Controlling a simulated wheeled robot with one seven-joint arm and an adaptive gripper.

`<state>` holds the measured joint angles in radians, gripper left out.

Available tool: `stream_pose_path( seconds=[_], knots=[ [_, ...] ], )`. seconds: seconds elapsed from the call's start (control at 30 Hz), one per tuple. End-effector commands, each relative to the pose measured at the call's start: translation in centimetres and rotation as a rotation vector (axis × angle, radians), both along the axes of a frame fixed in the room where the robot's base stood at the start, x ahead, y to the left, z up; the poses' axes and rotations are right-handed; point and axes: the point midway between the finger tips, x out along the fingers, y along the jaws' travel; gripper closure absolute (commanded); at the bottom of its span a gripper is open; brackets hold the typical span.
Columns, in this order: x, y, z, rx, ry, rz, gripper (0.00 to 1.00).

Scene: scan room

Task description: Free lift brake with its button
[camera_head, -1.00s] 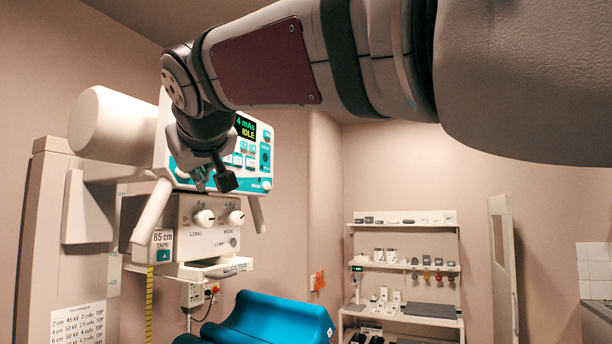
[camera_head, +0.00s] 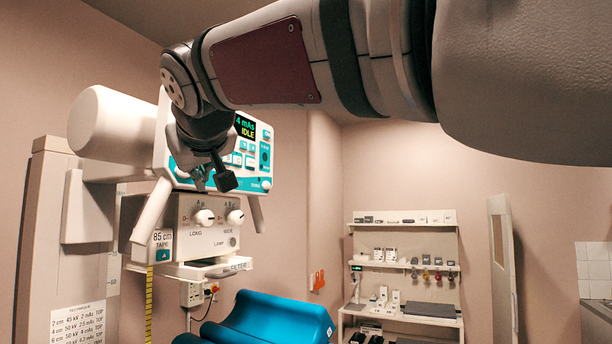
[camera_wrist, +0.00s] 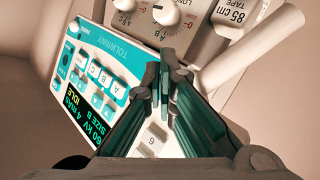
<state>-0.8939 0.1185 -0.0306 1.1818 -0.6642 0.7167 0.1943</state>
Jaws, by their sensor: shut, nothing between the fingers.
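The X-ray tube head has a white and teal control panel (camera_head: 244,156) with a display reading IDLE; the panel also shows in the wrist view (camera_wrist: 100,75). My gripper (camera_head: 226,182) is shut and empty in front of the panel's lower part. In the wrist view my gripper's fingers (camera_wrist: 160,88) meet over the panel's edge, and a white part with a small dark mark (camera_wrist: 153,141) shows behind them. White handle bars (camera_head: 150,216) slant down from both sides of the panel. I cannot tell which control is the lift brake button; the fingers hide part of this area.
Below the panel is the collimator box (camera_head: 200,228) with two knobs and an 85 cm TAPE label (camera_head: 163,240). A blue cushioned rest (camera_head: 270,318) lies under it. The column (camera_head: 48,230) stands left. Shelves (camera_head: 405,262) stand at the back right.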

Motion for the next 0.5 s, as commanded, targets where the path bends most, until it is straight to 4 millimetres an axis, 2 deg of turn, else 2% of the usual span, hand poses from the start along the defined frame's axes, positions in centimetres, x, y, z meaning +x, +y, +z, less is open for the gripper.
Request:
stream_pose_path(
  seconds=[0.5],
  knots=[
    [0.33,0.73,0.02,0.000,0.000,0.000,1.00]
  ],
)
